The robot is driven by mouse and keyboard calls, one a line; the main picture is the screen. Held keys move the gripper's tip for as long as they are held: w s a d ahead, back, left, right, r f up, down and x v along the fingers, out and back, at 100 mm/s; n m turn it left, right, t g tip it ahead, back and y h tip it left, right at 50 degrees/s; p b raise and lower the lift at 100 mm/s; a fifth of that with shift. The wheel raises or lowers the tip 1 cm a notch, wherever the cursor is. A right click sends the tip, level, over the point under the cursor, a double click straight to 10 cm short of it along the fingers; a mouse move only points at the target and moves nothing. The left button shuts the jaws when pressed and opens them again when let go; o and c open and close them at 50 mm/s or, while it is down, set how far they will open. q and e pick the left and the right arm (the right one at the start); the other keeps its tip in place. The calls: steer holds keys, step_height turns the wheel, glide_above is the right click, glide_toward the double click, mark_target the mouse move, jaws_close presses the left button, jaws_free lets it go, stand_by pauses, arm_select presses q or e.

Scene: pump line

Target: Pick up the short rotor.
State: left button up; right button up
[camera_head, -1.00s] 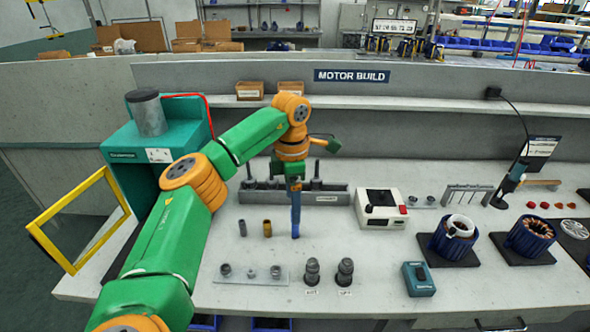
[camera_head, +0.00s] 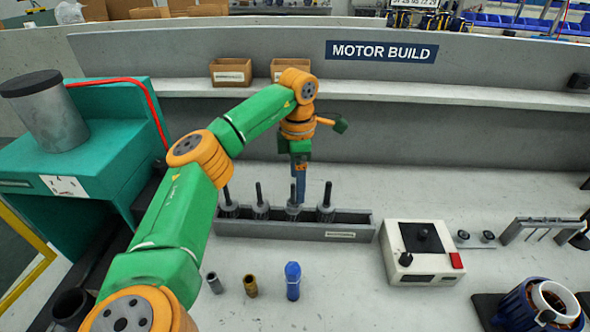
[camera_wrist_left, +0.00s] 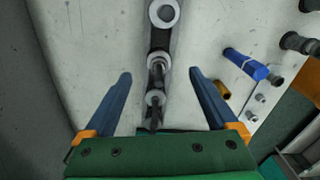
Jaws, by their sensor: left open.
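Several rotors with dark upright shafts stand in a row in a long grey rack (camera_head: 345,226). They include the far left rotor (camera_head: 228,205), a second rotor (camera_head: 260,206), a third rotor (camera_head: 292,208) and the far right rotor (camera_head: 325,209). I cannot tell for sure which is the short one. My left gripper (camera_head: 300,190) is at the rack, close to the third rotor. In the left wrist view my left gripper (camera_wrist_left: 160,74) is open, its blue fingers on either side of the rotor row, holding nothing. My right gripper is not in view.
A white device (camera_head: 420,252) stands right of the rack. A teal machine (camera_head: 85,160) is at the left. A shelf (camera_head: 430,93) runs behind.

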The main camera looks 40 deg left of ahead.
mark_target(293, 201)
arm_select(q)
steer(key=shift+f, duration=0.4)
steer(key=shift+s+f, duration=0.15)
steer(key=shift+f, duration=0.05)
steer(key=f, duration=0.2)
steer(key=f+p, duration=0.1)
steer(key=a+f, duration=0.1)
steer(key=f, duration=0.1)
steer(key=shift+s+f+p, duration=0.25)
steer(key=shift+f+p, duration=0.05)
steer(key=shift+f, duration=0.35)
steer(key=shift+d, duration=0.1)
jaws_close()
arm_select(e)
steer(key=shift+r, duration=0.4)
arm_select(q)
steer(key=shift+w+r, duration=0.1)
